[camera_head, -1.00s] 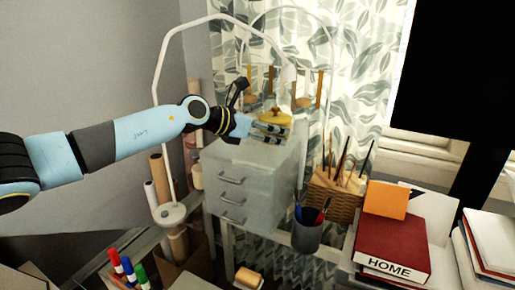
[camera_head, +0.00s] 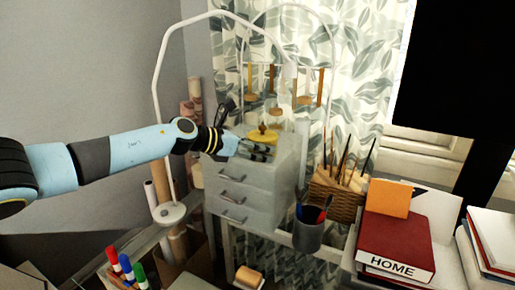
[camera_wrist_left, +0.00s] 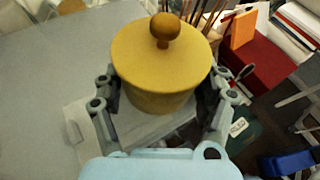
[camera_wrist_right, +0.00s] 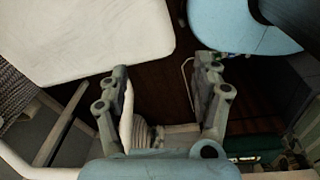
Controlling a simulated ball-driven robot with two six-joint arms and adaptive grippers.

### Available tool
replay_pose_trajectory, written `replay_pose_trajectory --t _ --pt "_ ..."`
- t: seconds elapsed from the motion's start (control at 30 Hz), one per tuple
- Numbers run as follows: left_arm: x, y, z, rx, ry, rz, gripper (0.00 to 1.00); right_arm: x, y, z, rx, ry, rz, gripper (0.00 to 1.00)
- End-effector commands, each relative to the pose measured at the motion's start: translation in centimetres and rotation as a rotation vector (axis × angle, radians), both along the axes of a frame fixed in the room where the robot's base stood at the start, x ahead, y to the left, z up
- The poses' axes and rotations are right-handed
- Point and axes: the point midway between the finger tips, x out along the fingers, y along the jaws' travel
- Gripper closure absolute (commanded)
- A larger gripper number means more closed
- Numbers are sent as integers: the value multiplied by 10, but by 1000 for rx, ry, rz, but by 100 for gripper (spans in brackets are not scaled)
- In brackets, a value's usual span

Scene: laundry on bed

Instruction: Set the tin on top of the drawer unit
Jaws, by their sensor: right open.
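The tin (camera_head: 262,136) is yellow with a round brown knob on its lid. It is upright at the top of the grey drawer unit (camera_head: 244,190), which has several drawers with handles. My left gripper (camera_head: 262,150) has its fingers on both sides of the tin, and the left wrist view shows the tin (camera_wrist_left: 160,65) between them. The fingers hide part of its sides, and I cannot tell whether its base touches the unit's top. My right gripper (camera_wrist_right: 165,85) is open and empty, seen only in its own wrist view.
A red book (camera_head: 395,243) lies further right. A white lamp arm (camera_head: 160,75) arches behind. Marker pens (camera_head: 127,268) stand at the lower left.

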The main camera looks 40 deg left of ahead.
Motion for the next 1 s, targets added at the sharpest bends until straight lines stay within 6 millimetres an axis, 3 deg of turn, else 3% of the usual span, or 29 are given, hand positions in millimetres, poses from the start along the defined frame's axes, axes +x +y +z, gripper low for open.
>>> replay_pose_trajectory --t 0.03,0.2,0.53,1.0 --pt "0 0 -1 -1 1 0 20 0 0 0 0 0 0 34" --pt "0 0 0 -1 1 0 1 0 1 0 2 0 -1 34" --pt "-1 0 3 -1 1 0 1 0 5 3 6 0 -1 34" --pt "-67 18 25 6 10 -4 1 -1 5 -14 5 2 -2 34"
